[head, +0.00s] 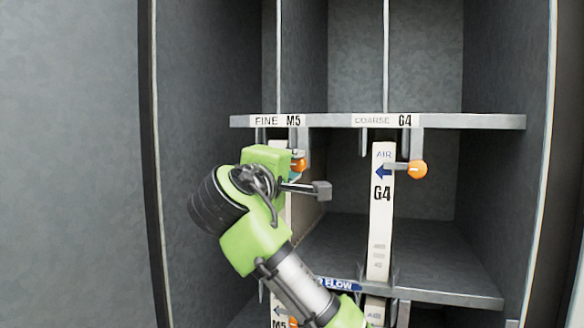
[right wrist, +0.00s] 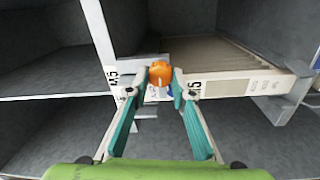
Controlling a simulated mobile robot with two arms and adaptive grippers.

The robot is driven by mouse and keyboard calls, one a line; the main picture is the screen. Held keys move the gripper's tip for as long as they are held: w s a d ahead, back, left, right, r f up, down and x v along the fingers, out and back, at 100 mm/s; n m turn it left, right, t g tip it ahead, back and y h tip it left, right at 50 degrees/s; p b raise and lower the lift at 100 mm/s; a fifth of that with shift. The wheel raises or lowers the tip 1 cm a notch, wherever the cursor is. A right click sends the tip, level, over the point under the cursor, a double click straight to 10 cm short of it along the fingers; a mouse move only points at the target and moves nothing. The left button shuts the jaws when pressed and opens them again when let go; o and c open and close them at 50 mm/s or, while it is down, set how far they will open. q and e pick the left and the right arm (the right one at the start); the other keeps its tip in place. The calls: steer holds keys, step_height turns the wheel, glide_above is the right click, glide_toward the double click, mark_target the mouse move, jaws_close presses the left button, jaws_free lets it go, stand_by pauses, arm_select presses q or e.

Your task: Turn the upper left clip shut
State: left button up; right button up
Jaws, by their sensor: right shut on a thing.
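The upper left clip shows as an orange knob (head: 299,165) under the shelf rail's FINE M5 label (head: 278,121). My right gripper (head: 297,173) is at this knob and covers most of the clip and the filter edge behind it. In the right wrist view the orange knob (right wrist: 160,72) sits between the teal fingertips of my right gripper (right wrist: 154,88), which is shut on it. The M5 filter's pale edge (head: 288,215) shows in part behind my gripper. How far the clip is turned is hard to tell. My left gripper is not in view.
Right of it, another orange-knobbed clip (head: 417,169) hangs beside the G4 filter (head: 381,220). The shelf rail (head: 470,121) runs just above my gripper. A lower shelf (head: 450,290) with a blue flow label (head: 340,284) is below. The left cabinet wall (head: 70,160) is bare.

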steer(key=shift+d+r, duration=0.1)
steer(key=shift+r, duration=0.15)
stand_by(0.3)
steer(key=o, duration=0.9)
steer(key=shift+o, duration=1)
steer(key=shift+w, duration=0.1)
steer(key=shift+w+d+f+n, duration=0.1)
steer(key=shift+w+f+n, duration=0.1)
steer(key=shift+n, duration=0.1)
steer(key=shift+s, duration=0.25)
steer(key=v, duration=1.1)
steer(key=shift+s+f, duration=0.15)
steer(key=shift+s, duration=0.1)
